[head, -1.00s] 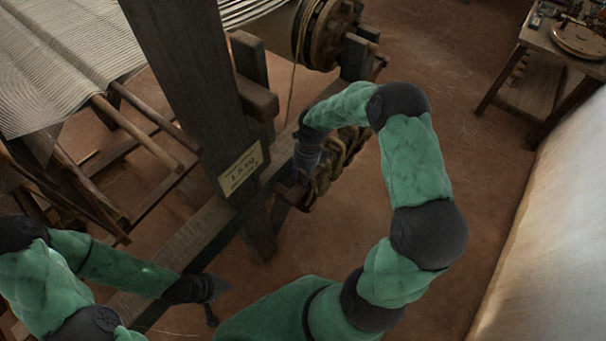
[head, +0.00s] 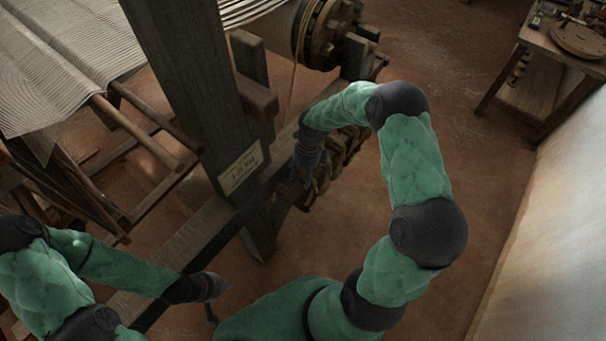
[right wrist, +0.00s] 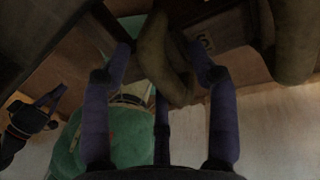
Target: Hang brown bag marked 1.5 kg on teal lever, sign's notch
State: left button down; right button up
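A sign (head: 241,168) with a weight marking, too small to read surely, is fixed to the thick loom post. Several brown bags (head: 327,172) hang in a row on a wooden rail beside the post, partly behind my right arm. My right gripper (head: 299,180) is at the near end of this row. My left gripper (head: 213,302) is empty and apart from the bags, fingers spread. I cannot make out the teal lever.
The loom post (head: 187,90) and a long low beam (head: 205,235) stand close to both arms. Wooden poles (head: 135,130) and pale cloth (head: 60,70) are at left. A wooden table (head: 565,50) is at far right. Brown floor between is clear.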

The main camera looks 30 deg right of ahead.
jog(key=shift+s+f, duration=0.15)
jog(key=shift+s, duration=0.05)
notch_tip(320, 180, up, 12)
jog(key=w+d, duration=0.1)
jog(key=d, duration=0.1)
dwell(0.3)
